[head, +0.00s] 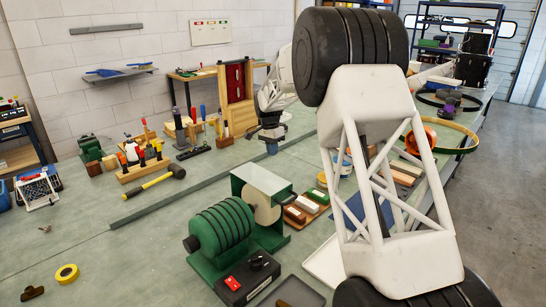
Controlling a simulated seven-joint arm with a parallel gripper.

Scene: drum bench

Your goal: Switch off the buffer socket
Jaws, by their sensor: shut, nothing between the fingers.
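A green ribbed machine (222,232) with a pale wheel (264,208) under a clear guard stands on the bench, likely the buffer. A black box (250,279) at its front carries a red switch (232,283) and a black knob. A white panel (210,31) with small coloured marks is on the back wall; whether it holds the buffer socket, and any switch position, is too small to tell. My gripper (271,149) points down with a blue tip, shut and empty, above the bench behind the machine, apart from it and far from the wall panel.
A tool rack (145,165), a mallet (160,182) and a wooden stand with red inset (236,95) are behind the machine. Coloured bars (300,210) lie to its right. Yellow tape (67,273) is at front left. My arm hides much of the right side.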

